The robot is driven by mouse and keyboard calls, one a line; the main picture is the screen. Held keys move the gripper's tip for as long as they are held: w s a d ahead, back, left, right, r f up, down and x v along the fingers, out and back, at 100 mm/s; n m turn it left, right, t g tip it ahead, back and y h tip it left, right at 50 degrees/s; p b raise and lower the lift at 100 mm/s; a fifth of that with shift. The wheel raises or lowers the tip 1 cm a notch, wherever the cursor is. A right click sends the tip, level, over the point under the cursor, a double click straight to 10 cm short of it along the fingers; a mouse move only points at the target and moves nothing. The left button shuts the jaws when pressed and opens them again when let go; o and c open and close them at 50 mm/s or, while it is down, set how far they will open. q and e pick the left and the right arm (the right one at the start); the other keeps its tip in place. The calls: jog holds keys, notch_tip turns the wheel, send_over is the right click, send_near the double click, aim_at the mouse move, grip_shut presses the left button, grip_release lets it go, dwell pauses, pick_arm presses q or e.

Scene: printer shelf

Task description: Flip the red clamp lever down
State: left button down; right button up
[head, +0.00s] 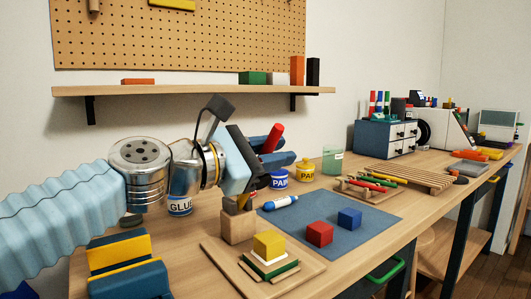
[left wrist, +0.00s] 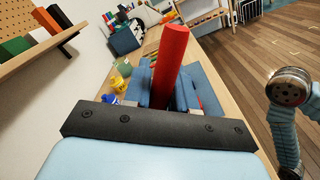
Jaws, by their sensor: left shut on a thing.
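The red clamp lever (head: 272,138) sticks up and leans to the right in the head view. It also shows in the left wrist view as a red bar (left wrist: 170,58) rising between the blue fingers. My left gripper (head: 275,151) comes in from the left, and its blue fingers are shut on the lever. The lever's lower part and pivot are hidden behind the gripper. A wooden block (head: 237,228) with a yellow-orange piece on top stands below the gripper; I cannot tell how it joins the lever. My right gripper is out of view.
A wooden board (head: 222,258) with a yellow block (head: 268,244) is in front. A blue mat (head: 372,218) carries red and blue cubes. A shelf (head: 200,91) hangs above.

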pick_arm(q)
jog(key=shift+s+d+f+m+b, duration=0.5)
jog(key=shift+s+f+m+b, duration=0.2)
jog(key=shift+f+m, duration=0.15)
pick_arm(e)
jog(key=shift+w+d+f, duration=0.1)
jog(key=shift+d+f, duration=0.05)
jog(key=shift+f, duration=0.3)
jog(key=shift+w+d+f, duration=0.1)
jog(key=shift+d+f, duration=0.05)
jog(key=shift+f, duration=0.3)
pick_arm(q)
jog(key=c, duration=1)
grip_release()
jog(key=b+v, duration=0.2)
jog(key=v, duration=1.1)
jog(key=shift+s+a, duration=0.25)
jog(key=shift+a, duration=0.1)
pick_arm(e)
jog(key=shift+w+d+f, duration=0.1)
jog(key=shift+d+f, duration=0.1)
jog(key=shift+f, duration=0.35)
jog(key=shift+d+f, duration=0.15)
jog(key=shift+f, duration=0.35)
